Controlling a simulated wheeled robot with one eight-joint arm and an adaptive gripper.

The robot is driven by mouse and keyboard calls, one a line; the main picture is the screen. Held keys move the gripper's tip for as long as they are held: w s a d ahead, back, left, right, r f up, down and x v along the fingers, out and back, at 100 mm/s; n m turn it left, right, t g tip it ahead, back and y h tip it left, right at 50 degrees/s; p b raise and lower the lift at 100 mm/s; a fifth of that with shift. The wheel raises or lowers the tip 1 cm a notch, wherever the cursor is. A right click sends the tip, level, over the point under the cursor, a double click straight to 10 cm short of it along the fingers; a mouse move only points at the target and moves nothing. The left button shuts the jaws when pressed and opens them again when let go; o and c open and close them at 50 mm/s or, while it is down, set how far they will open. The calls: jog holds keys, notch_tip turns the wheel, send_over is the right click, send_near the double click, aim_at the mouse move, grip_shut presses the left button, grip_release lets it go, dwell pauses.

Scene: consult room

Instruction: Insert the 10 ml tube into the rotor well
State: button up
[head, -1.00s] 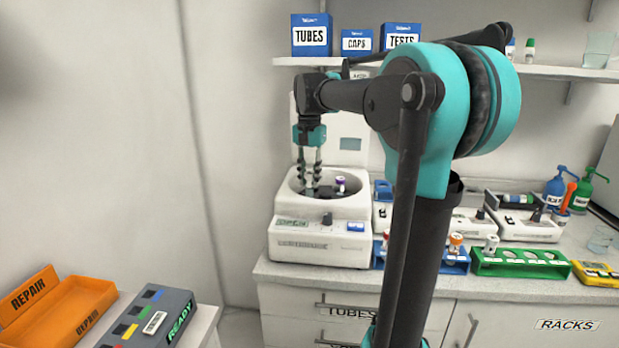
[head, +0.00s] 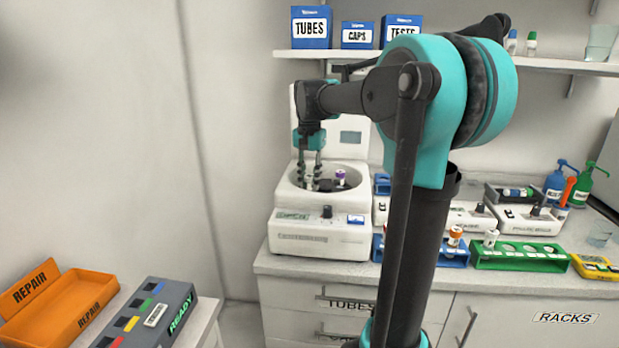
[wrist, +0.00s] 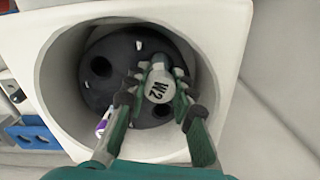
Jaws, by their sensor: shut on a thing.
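My gripper (head: 310,184) points down into the open bowl of the white centrifuge (head: 320,240). In the wrist view my gripper (wrist: 157,90) is shut on a tube with a pale round cap (wrist: 160,90) marked W2. One empty well (wrist: 100,66) lies left of the held tube; another dark well shows just below the cap. I cannot tell whether the tube's tip is in a well. A purple-capped tube (head: 340,177) sits in the rotor; it also shows in the wrist view (wrist: 102,127).
The centrifuge's raised lid (head: 349,150) stands behind my gripper. A blue rack (head: 456,258) and a green rack (head: 520,262) with tubes stand right of it. An orange tray (head: 60,320) and a grey READY rack (head: 150,315) are at lower left.

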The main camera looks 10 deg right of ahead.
jog(key=shift+f, duration=0.75)
jog(key=o, duration=1)
notch_tip(320, 180, up, 12)
jog(key=shift+f, duration=0.1)
